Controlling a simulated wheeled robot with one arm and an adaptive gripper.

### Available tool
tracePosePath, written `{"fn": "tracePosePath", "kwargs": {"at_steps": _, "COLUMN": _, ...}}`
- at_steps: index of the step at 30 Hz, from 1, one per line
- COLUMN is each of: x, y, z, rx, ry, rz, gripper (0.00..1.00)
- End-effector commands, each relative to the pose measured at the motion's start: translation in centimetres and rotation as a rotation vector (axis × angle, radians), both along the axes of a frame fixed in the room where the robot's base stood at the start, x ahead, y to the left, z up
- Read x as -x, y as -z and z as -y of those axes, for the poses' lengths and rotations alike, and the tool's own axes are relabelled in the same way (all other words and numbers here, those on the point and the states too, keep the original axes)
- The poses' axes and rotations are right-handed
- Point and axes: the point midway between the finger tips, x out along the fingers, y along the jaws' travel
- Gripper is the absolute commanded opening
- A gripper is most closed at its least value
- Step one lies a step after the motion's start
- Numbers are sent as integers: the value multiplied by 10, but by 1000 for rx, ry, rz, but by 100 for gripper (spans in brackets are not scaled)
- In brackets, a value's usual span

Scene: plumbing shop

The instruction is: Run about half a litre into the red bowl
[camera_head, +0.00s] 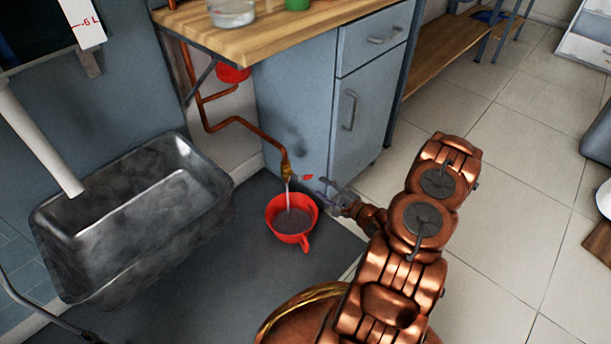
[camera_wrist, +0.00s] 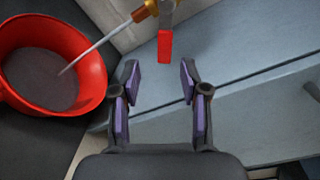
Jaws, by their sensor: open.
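The red bowl (camera_head: 305,239), with a side handle, stands on the dark floor mat below the brass tap (camera_head: 286,170). A thin stream runs from the tap into it, and grey liquid covers its inside bottom. The bowl (camera_wrist: 92,75) also shows at the left of the wrist view, with the stream entering it. The tap's red lever (camera_wrist: 165,46) lies just beyond my fingertips, apart from them. My gripper (camera_wrist: 160,82) is open and empty. In the head view my gripper (camera_head: 331,193) is just right of the lever (camera_head: 308,178).
A grey metal trough (camera_head: 70,240) stands left of the bowl. A copper pipe (camera_head: 228,123) leads to the tap beneath a wooden worktop (camera_head: 265,38). A blue-grey cabinet (camera_head: 347,115) stands close behind my gripper. Tiled floor (camera_head: 500,200) is open at the right.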

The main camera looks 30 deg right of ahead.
Motion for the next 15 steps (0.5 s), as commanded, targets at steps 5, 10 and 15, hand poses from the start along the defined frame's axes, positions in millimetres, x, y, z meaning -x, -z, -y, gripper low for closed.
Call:
{"fn": "tracePosePath", "kwargs": {"at_steps": 5, "x": 8, "y": -2, "z": 2, "rx": -70, "ry": 17, "rz": 37, "gripper": 45}}
{"fn": "tracePosePath", "kwargs": {"at_steps": 10, "x": 0, "y": -1, "z": 1, "rx": -74, "ry": 19, "rz": 42, "gripper": 45}}
{"fn": "tracePosePath", "kwargs": {"at_steps": 15, "x": -16, "y": 0, "z": -2, "rx": -72, "ry": 21, "rz": 42, "gripper": 45}}
